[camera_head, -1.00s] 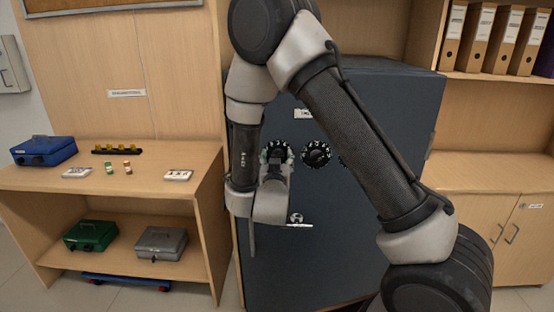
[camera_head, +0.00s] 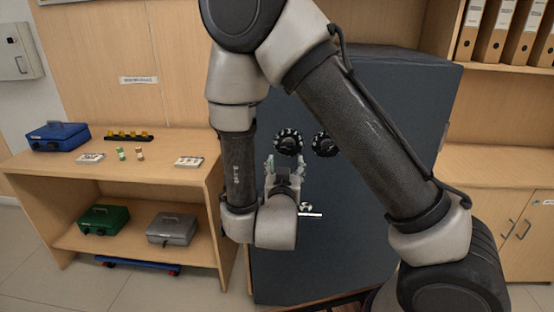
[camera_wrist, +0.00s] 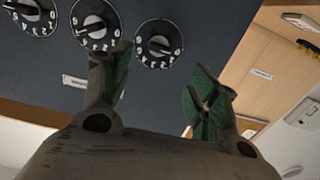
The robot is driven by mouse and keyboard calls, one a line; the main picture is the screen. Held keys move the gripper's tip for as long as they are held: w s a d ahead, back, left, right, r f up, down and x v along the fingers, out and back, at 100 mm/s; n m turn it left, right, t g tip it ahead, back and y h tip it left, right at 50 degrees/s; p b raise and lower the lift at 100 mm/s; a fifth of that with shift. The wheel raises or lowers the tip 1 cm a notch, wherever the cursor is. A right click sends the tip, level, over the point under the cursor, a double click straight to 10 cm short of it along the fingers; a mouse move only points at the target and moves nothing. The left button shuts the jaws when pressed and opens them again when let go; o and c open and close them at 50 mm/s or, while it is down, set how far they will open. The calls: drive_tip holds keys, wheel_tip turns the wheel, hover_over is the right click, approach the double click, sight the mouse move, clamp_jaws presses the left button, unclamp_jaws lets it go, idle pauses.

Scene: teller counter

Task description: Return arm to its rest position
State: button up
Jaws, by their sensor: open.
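My gripper (camera_head: 284,165) is in front of the dark blue safe (camera_head: 350,225), just below and left of its dials. In the wrist view my gripper (camera_wrist: 160,95) is open, its two green-padded fingers apart with nothing between them. In the head view one dial (camera_head: 288,142) sits just above the gripper and a second dial (camera_head: 325,144) is partly behind my arm. The safe's handle (camera_head: 311,211) is beside my wrist.
A wooden shelf unit (camera_head: 150,188) stands left, with a blue cash box (camera_head: 58,136) on top and a green box (camera_head: 104,219) and grey box (camera_head: 171,228) below. Binders (camera_head: 495,30) and a cabinet (camera_head: 500,190) stand right. Open floor (camera_head: 60,285) lies front left.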

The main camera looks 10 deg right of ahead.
drive_tip(key=s+a+f+n+g+y, duration=0.1)
drive_tip(key=a+f+g+y, duration=0.15)
drive_tip(key=f, duration=0.35)
drive_tip(key=a+f+n+g+y, duration=0.1)
drive_tip(key=f+g, duration=0.2)
drive_tip(key=f, duration=0.2)
drive_tip(key=s+a+f+n+g+y, duration=0.2)
drive_tip(key=s+a+f+g+y, duration=0.25)
drive_tip(key=s+g, duration=0.25)
drive_tip(key=s+d+r, duration=0.5)
drive_tip(key=d+r, duration=0.3)
drive_tip(key=r, duration=0.2)
drive_tip(key=s+d+r+h, duration=0.1)
drive_tip(key=s+d+r, duration=0.4)
drive_tip(key=d+r, duration=0.4)
drive_tip(key=s+d+r+h, duration=0.1)
drive_tip(key=s+d+r, duration=0.4)
drive_tip(key=d+r, duration=0.4)
drive_tip(key=shift+d+r+m, duration=0.25)
drive_tip(key=shift+r+m, duration=0.05)
drive_tip(key=shift+r, duration=0.5)
drive_tip(key=shift+w, duration=0.1)
